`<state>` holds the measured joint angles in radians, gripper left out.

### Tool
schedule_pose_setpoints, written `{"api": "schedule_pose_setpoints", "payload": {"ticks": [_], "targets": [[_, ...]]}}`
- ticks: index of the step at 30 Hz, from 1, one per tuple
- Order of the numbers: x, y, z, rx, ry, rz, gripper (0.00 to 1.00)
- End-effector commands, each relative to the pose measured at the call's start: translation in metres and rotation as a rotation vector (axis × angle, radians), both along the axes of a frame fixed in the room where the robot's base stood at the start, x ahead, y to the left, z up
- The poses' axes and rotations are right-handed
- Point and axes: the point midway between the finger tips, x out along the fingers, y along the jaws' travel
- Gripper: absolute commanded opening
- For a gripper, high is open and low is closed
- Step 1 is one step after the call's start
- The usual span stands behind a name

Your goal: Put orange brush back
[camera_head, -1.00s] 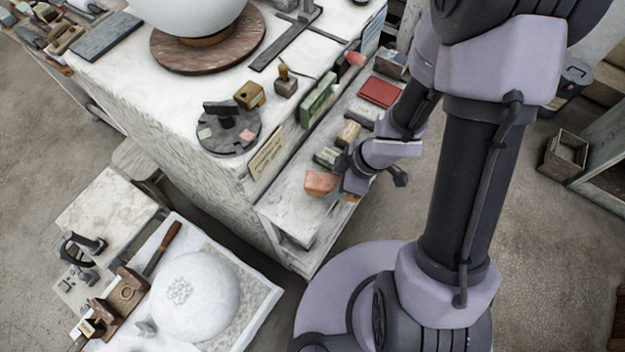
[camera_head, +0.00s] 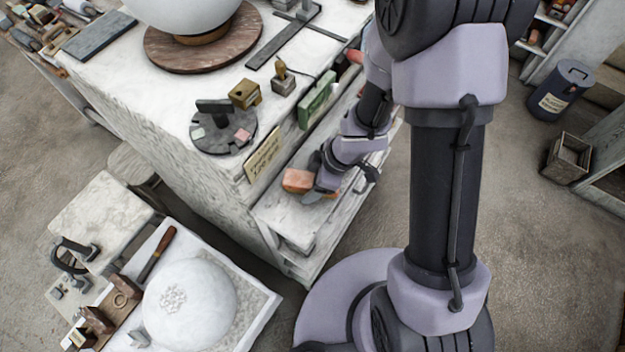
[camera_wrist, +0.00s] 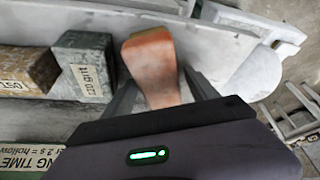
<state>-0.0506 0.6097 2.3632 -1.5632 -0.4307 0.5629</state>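The orange brush (camera_head: 297,181) is at the front end of the shelf on the side of the white workbench. In the wrist view the brush (camera_wrist: 152,62) stands out between my two fingers, its wide end away from me. My gripper (camera_head: 318,182) is shut on it, with a finger along each side. The gripper fingers (camera_wrist: 158,85) hide little of the brush. I cannot tell whether the brush touches the shelf (camera_head: 290,218). My wrist hides part of the shelf behind it.
In the wrist view, a dark green grit block (camera_wrist: 85,65) and a tan block (camera_wrist: 25,70) stand left of the brush. A label plate (camera_head: 263,155) is on the bench side, above the shelf. The shelf's front end is bare. A white dome (camera_head: 190,303) lies lower left.

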Motion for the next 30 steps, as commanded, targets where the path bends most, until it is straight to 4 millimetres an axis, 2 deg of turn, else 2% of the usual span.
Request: {"api": "schedule_pose_setpoints", "payload": {"ticks": [8,11,15,18,21,24,26,28,29,30], "targets": [[0.000,0.000,0.004,0.000,0.000,0.000,0.67],[-0.002,-0.006,0.025,0.000,0.000,-0.002,0.67],[-0.005,-0.021,0.068,0.001,-0.001,-0.004,0.67],[-0.008,-0.031,0.092,0.001,-0.002,-0.002,0.67],[-0.010,-0.039,0.108,0.001,0.000,-0.002,0.67],[-0.011,-0.043,0.115,0.000,-0.002,-0.003,0.67],[-0.002,-0.048,0.124,-0.015,-0.033,-0.037,0.67],[0.026,-0.064,0.149,-0.064,-0.125,-0.159,0.67],[0.042,-0.075,0.167,-0.094,-0.182,-0.246,0.67],[0.060,-0.096,0.200,-0.136,-0.264,-0.396,0.67]]}}
